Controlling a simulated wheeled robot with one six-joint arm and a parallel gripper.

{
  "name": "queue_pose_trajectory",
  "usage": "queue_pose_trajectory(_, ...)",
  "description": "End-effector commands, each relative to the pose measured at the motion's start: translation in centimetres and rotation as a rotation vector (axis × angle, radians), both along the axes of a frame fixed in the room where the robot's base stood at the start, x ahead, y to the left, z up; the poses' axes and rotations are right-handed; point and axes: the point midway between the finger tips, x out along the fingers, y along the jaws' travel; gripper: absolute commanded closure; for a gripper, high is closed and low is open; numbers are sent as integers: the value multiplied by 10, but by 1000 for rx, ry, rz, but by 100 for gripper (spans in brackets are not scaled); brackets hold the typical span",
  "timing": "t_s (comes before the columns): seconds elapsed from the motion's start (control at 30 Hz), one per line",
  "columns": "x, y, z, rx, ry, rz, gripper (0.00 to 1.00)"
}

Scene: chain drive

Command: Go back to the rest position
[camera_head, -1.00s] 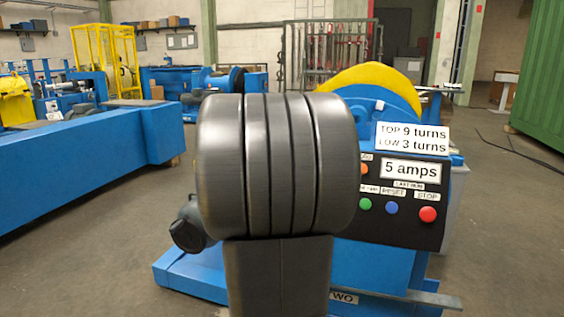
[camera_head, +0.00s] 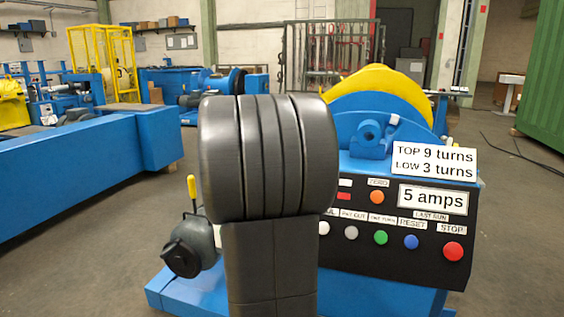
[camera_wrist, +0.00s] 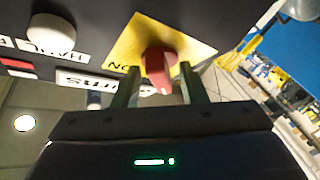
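My gripper (camera_wrist: 160,70) shows in the wrist view with its two fingers apart, one on each side of a red switch knob (camera_wrist: 157,72). The knob sits on a yellow plate (camera_wrist: 128,44) marked ON, on a dark panel. I cannot tell whether a finger touches the knob. Nothing else shows between the fingers. In the head view my dark grey arm fills the middle and hides the gripper and the red switch. The black control panel (camera_head: 395,258) stands to the right of the arm, with several coloured buttons.
A blue machine (camera_head: 350,165) with a yellow wheel guard (camera_head: 375,85) stands behind the arm. A grey motor-like part (camera_head: 187,248) lies left of it. A long blue beam (camera_head: 80,175) crosses the left side. Open floor (camera_head: 510,230) shows at right.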

Motion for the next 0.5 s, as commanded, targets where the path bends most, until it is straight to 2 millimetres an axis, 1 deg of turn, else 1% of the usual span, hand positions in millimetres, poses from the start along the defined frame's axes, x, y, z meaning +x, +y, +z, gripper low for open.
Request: queue_pose_trajectory(0.5,1,5,-1,303,-97,-157,62)
